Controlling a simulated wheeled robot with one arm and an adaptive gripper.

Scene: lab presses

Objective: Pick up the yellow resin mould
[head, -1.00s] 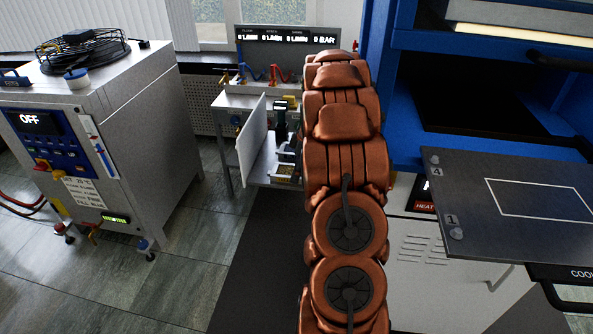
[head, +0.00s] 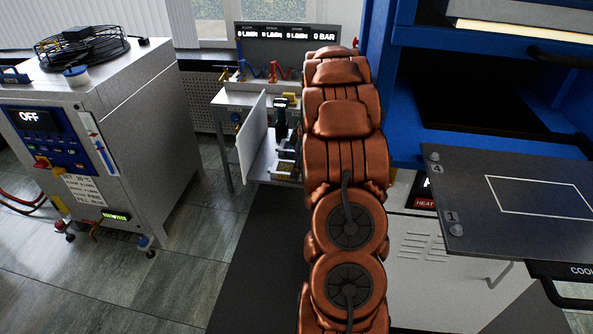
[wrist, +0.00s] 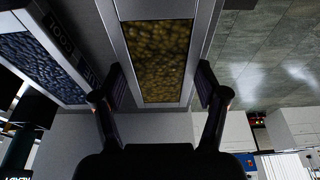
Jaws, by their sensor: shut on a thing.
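The yellow resin mould (wrist: 155,60) is a pale rectangular metal frame filled with yellow grains, at the top centre of the wrist view. My gripper (wrist: 161,88) has one dark finger on each side of the mould's near end and is shut on it.
A blue-grain mould (wrist: 38,62) with a label lies close left of the yellow one. In the head view, a bench (head: 228,98) with a white upright panel (head: 252,138) stands behind my arm. A dark plate (head: 500,245) and blue press (head: 405,90) are at right; a grey cabinet (head: 160,130) is at left.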

